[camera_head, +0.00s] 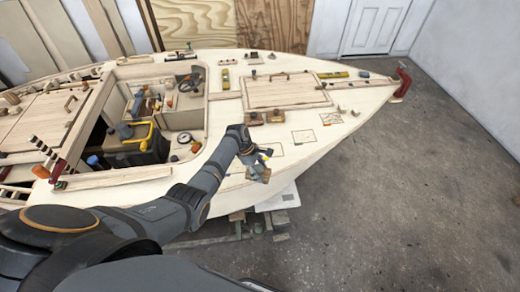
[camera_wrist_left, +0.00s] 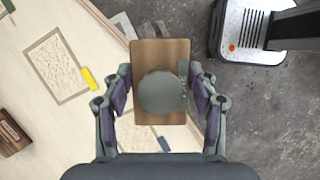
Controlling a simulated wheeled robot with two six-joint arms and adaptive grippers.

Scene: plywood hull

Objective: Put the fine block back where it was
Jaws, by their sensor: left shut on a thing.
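A brown wooden block (camera_wrist_left: 160,50), seemingly the fine block, is held between the two fingers of my left gripper (camera_wrist_left: 160,95). A round grey-green disc and a small grey strip show on its face. In the head view my left gripper (camera_head: 259,167) is over the near edge of the hull's deck, with the block (camera_head: 264,176) at its tip. Two similar brown blocks, a left one (camera_head: 253,119) and a right one (camera_head: 275,117), sit on the deck beyond it. My right gripper is not in view.
The pale plywood deck (camera_head: 225,115) carries rectangular patches, one bare to the right of my gripper (camera_head: 304,137). A small yellow item (camera_wrist_left: 88,79) lies near a patch in the wrist view. A raised hatch (camera_head: 285,92) stands farther back. Grey floor (camera_head: 400,200) is open at right.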

